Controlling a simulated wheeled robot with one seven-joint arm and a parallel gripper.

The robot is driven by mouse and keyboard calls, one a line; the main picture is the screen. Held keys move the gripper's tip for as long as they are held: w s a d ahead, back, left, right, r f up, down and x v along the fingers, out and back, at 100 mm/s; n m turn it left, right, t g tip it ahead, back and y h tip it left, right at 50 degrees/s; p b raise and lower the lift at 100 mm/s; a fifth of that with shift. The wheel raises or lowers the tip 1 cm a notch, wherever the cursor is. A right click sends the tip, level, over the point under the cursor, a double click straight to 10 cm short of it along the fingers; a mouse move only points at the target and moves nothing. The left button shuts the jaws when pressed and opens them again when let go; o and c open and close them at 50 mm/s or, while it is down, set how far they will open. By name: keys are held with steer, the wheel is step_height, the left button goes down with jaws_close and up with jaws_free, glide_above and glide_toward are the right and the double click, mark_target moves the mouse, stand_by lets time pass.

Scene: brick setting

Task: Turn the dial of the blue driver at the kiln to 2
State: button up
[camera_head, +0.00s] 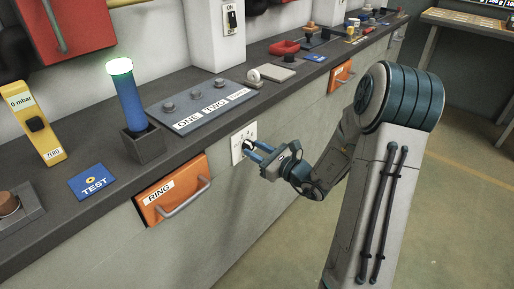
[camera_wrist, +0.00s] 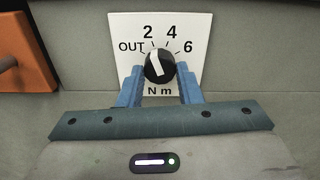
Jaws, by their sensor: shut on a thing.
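The dial is a black knob (camera_wrist: 160,66) with a white pointer bar, on a white plate (camera_wrist: 197,30) marked OUT, 2, 4, 6 and N m. In the wrist view the pointer leans slightly left of upright, toward the 2. My gripper (camera_wrist: 160,84) has its blue fingers on both sides of the knob, shut on it. In the head view my gripper (camera_head: 256,152) reaches the plate (camera_head: 238,146) on the bench front. The blue driver (camera_head: 128,100) stands upright in a dark square holder (camera_head: 143,145), its top glowing pale green.
On the bench above are a grey panel with knobs (camera_head: 200,105), a yellow gauge (camera_head: 38,120) and a blue TEST card (camera_head: 93,182). The floor is clear.

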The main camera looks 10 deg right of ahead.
stand_by(0.3)
steer(key=o, duration=1)
steer(key=shift+d, duration=0.1)
steer(key=shift+c, duration=0.2)
steer(key=p+v, duration=0.1)
steer(key=v, duration=1.2)
steer(key=shift+s+d+p, duration=0.25)
steer(key=shift+s+p, duration=0.05)
steer(key=shift+s, duration=0.05)
